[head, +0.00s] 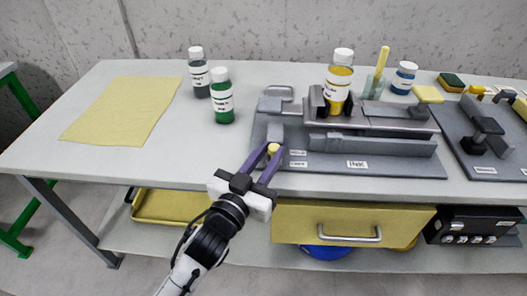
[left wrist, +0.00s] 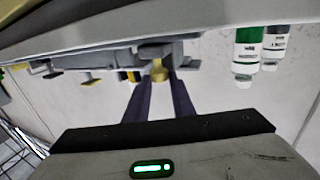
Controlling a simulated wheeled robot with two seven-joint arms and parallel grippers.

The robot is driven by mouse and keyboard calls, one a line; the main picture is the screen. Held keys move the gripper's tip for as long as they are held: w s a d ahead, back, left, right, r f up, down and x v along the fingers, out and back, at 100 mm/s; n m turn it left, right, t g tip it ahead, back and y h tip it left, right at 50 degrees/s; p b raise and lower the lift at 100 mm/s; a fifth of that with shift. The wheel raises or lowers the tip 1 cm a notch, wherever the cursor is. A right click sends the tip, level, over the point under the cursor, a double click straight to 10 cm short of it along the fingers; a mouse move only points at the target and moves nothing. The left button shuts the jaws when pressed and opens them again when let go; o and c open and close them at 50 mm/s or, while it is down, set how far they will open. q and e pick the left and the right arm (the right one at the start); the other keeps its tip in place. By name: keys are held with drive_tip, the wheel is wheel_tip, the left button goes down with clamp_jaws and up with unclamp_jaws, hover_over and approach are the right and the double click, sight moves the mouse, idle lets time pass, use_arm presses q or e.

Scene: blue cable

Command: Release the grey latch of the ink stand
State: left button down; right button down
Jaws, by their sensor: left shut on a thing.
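The ink stand (head: 390,165) is a grey fixture on the table, marked INK. A bottle of yellow ink (head: 339,82) with a white cap stands upright between its dark jaws. At the stand's front left corner is a round yellow knob (head: 272,148), which seems to belong to the grey latch; the latch's body is mostly hidden by my fingers. My left gripper (head: 266,152) has its purple fingers on either side of the knob and is shut on it. In the left wrist view the knob (left wrist: 159,72) shows between the fingertips. My right gripper is not in view.
A green bottle (head: 221,97) and a dark grey bottle (head: 198,73) stand left of the stand. A yellow cloth (head: 122,110) lies further left. Another grey fixture (head: 490,140) is at the right. A yellow drawer (head: 350,223) with a handle is below the front edge.

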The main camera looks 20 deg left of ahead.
use_arm(q)
drive_tip(key=c, duration=1.5)
unclamp_jaws()
drive_tip(key=shift+s, duration=0.15)
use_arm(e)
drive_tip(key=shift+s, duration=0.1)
use_arm(q)
drive_tip(key=s, duration=0.3)
drive_tip(key=s+a, duration=0.1)
drive_tip(key=s, duration=0.2)
drive_tip(key=s+a, duration=0.1)
drive_tip(key=s, duration=0.3)
drive_tip(key=shift+s, duration=0.1)
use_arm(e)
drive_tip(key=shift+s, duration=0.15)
use_arm(q)
drive_tip(key=shift+f, duration=0.1)
